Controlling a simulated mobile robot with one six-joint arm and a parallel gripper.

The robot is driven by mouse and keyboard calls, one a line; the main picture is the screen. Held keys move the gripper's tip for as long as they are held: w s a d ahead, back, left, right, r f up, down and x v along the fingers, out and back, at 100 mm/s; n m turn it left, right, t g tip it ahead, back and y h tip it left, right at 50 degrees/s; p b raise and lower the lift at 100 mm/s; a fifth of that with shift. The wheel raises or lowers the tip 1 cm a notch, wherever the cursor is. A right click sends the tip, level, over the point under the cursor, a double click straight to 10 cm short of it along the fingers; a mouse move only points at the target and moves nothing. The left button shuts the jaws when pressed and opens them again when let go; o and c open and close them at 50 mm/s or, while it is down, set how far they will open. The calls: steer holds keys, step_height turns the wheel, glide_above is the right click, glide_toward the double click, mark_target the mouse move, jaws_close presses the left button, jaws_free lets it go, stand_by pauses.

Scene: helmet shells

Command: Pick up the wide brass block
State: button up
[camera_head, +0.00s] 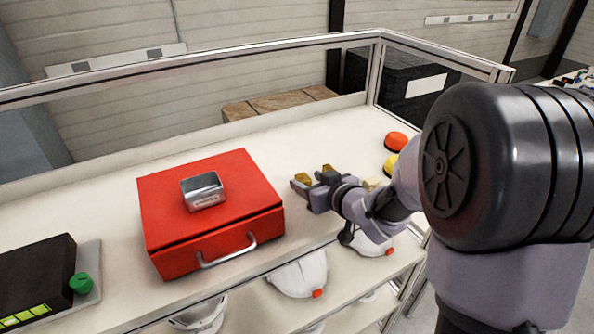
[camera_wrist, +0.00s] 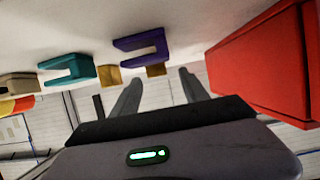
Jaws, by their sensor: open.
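Two brass-coloured blocks show in the wrist view. One brass block (camera_wrist: 109,75) is beside the left finger, between a teal U-shaped piece and a purple U-shaped piece. The other brass block (camera_wrist: 155,70) shows in the gap between the fingers, by the purple piece (camera_wrist: 140,44). I cannot tell for sure which block is the wide one. In the head view, brass patches (camera_head: 301,180) show by the end of my gripper (camera_head: 318,183), low over the white bench right of the red box. My gripper (camera_wrist: 160,76) is open, with nothing between its fingers. My arm hides part of the bench.
The red box (camera_head: 210,215) bears a grey metal tin (camera_head: 203,190); its side (camera_wrist: 270,60) is close at right in the wrist view. A teal U-shaped piece (camera_wrist: 66,70) is nearby. Orange (camera_head: 396,141) and yellow buttons stand behind my arm. White helmet shells (camera_head: 299,275) lie below.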

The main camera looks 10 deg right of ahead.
mark_target(304, 179)
steer(key=x, duration=0.4)
steer(key=shift+w+d+f+p, duration=0.2)
steer(key=shift+w+p, duration=0.1)
steer(key=shift+p, duration=0.1)
steer(key=shift+s+r, duration=0.1)
steer(key=shift+s, duration=0.1)
steer(key=shift+s+a+r, duration=0.1)
steer(key=shift+s, duration=0.1)
steer(key=c, duration=0.7)
steer(key=shift+w, duration=0.1)
jaws_close()
